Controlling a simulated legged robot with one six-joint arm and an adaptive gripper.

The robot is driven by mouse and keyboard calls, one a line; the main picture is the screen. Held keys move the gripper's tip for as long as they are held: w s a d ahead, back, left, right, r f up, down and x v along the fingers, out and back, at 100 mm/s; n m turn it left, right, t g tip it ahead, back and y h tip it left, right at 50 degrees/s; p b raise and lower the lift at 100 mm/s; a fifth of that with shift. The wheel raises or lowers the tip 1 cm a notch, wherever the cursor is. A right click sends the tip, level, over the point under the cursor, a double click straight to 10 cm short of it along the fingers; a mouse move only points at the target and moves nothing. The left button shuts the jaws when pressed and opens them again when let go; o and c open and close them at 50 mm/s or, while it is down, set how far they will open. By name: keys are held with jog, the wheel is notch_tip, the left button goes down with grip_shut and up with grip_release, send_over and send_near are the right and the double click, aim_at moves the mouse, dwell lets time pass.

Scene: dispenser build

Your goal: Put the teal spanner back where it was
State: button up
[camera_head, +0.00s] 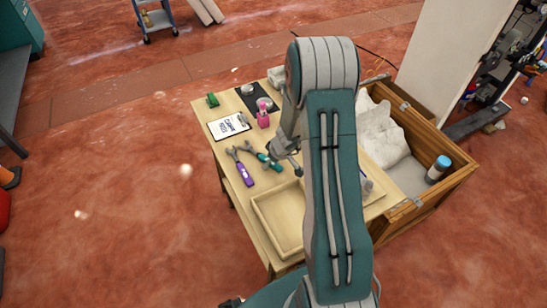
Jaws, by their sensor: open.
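The teal spanner (264,157) appears to lie on the wooden table (226,160), its grey head to the left and its teal handle toward my gripper. My gripper (279,157) is open, right by the handle's right end. It partly covers that end, and I cannot tell whether the two touch. A purple-handled spanner (246,176) lies just left of the teal one. A shallow wooden tray (258,222) is at the front of the table, partly hidden by my arm.
A clipboard (228,126), a pink bottle (263,114), a green item (212,100) and a dark mat (247,103) are toward the back. A wooden crate (435,200) at right holds a white sack (381,130) and a blue-capped bottle (438,170). Floor at left is mostly clear.

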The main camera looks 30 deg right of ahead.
jog(key=s+a+r, duration=0.2)
jog(key=s+r, duration=0.1)
jog(key=r, duration=0.7)
jog(key=s+a+r, duration=0.2)
jog(key=s+r, duration=0.1)
jog(key=r, duration=0.7)
jog(key=s+a+r+m, duration=0.1)
jog(key=s+a+r, duration=0.2)
jog(key=s, duration=0.3)
jog(key=s+a+r+m+t+h, duration=0.1)
jog(key=s+a+r+m, duration=0.1)
jog(key=s+r, duration=0.4)
jog(key=s+a+r+m, duration=0.1)
jog(key=s+a+r, duration=0.3)
jog(key=s, duration=0.3)
jog(key=shift+s+a+r+h, duration=0.15)
jog(key=shift+a+r+h, duration=0.2)
jog(key=shift+r, duration=0.35)
jog(key=shift+d, duration=0.1)
